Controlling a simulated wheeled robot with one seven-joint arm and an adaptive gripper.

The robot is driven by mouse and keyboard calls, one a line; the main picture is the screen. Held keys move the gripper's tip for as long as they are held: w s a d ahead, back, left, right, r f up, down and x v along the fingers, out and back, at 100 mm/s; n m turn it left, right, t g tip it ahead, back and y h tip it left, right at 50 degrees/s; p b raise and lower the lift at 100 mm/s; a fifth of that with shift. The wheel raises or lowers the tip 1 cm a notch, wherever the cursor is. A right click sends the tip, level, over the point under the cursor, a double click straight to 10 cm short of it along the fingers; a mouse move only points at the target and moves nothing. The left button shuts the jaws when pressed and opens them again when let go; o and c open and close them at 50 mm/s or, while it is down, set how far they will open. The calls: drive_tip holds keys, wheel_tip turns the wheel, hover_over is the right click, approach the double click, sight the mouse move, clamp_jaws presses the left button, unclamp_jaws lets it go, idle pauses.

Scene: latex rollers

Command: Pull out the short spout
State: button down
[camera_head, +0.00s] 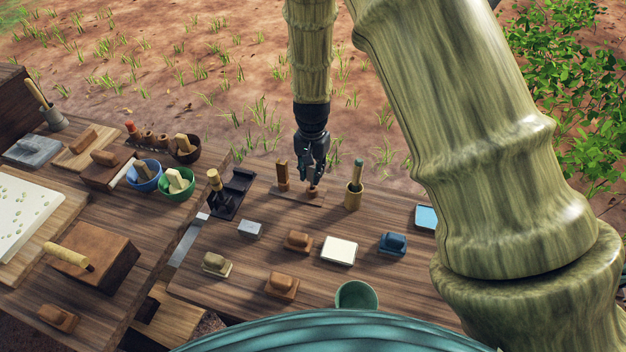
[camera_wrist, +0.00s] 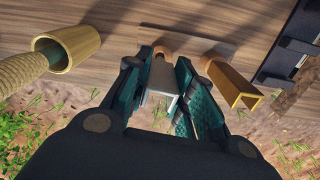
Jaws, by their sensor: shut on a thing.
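My gripper (camera_head: 314,170) is over the back edge of the table, pointing down. In the wrist view its fingers (camera_wrist: 164,64) are shut on a short grey channel-shaped spout (camera_wrist: 158,80) with a round wooden base end. The spout's base (camera_head: 314,190) shows below the fingers in the head view, at the small board (camera_head: 297,197); whether it is still seated there I cannot tell. A taller brown spout (camera_head: 283,176) stands upright on the left of the board; it also shows in the wrist view (camera_wrist: 232,84), apart from my fingers.
A wooden cup (camera_head: 353,198) with a green-tipped handle stands close on the right. A black metal tool (camera_head: 233,192) is on the left. Several blocks, a white pad (camera_head: 339,251) and a green bowl (camera_head: 356,295) are nearer. Open ground lies behind the table.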

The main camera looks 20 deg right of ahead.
drive_tip(key=shift+r+p, duration=1.3)
drive_tip(key=shift+r, duration=0.65)
